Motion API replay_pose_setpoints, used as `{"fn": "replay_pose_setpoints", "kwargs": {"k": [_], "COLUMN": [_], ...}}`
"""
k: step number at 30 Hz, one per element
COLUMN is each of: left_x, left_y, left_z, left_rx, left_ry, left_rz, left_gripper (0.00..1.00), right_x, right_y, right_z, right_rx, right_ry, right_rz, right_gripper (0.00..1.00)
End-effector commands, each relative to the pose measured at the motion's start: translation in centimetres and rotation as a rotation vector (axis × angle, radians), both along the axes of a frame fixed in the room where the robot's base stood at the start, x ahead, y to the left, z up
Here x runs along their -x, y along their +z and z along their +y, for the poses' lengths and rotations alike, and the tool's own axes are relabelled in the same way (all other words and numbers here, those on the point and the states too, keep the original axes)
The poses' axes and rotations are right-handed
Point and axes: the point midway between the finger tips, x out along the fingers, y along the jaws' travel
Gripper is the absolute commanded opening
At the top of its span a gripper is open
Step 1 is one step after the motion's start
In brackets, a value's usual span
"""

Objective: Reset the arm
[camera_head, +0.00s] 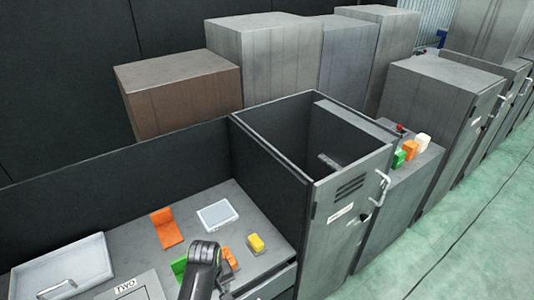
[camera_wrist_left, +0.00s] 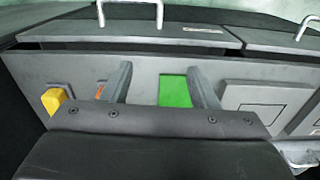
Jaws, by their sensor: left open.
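My left arm shows at the bottom centre of the head view, with its dark gripper end (camera_head: 205,262) over the grey worktop (camera_head: 190,200). In the left wrist view my left gripper (camera_wrist_left: 162,80) has its two fingers spread apart, with nothing held between them. A green piece (camera_wrist_left: 174,91) shows beyond the fingers, near the right one. A bit of orange shows by the left finger, and a yellow block (camera_wrist_left: 53,100) is further left. My right gripper is in neither view.
On the worktop are an orange bracket (camera_head: 166,228), a white-framed panel (camera_head: 217,214), a yellow block (camera_head: 256,242) and a white tray (camera_head: 65,270). A plate marked TWO (camera_head: 128,287) is in front. A tall open-topped cabinet (camera_head: 345,215) borders the right. Green floor (camera_head: 475,235) is clear.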

Motion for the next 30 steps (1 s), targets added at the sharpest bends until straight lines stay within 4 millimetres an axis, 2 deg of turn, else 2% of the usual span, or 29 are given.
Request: {"fn": "replay_pose_setpoints", "kwargs": {"k": [1, 8, 11, 14, 18, 20, 21, 23, 24, 27, 30], "left_x": [0.4, 2.3, 3.8, 6.0, 11.1, 13.8, 15.8, 18.9, 21.2, 26.8, 31.7], "left_y": [-1.7, -8.5, -12.2, -16.8, -25.0, -28.4, -30.5, -33.6, -35.5, -39.3, -41.8], "left_z": [0.3, 1.8, 2.7, 3.8, 6.2, 7.4, 8.2, 9.4, 10.3, 12.3, 14.1], "left_rx": [-0.003, -0.009, -0.012, -0.015, -0.024, -0.030, -0.033, -0.042, -0.047, -0.065, -0.086], "left_ry": [-0.011, -0.078, -0.114, -0.159, -0.238, -0.273, -0.296, -0.330, -0.352, -0.404, -0.449], "left_rz": [0.004, -0.006, -0.011, -0.015, -0.023, -0.028, -0.030, -0.035, -0.037, -0.044, -0.051], "left_gripper": [0.54, 0.54, 0.54, 0.54, 0.54, 0.54, 0.54, 0.54, 0.54, 0.54, 0.54], "right_x": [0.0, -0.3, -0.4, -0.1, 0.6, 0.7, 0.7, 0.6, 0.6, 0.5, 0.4], "right_y": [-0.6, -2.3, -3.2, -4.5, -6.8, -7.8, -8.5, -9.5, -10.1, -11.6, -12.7], "right_z": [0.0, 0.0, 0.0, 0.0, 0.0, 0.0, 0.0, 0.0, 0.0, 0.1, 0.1], "right_rx": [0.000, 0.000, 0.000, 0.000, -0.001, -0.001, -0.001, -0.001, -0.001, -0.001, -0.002], "right_ry": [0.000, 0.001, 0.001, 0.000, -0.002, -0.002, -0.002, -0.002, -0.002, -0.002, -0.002], "right_rz": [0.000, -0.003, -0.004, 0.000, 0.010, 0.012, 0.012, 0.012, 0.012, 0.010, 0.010], "right_gripper": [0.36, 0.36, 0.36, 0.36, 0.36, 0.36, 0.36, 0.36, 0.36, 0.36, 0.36]}}
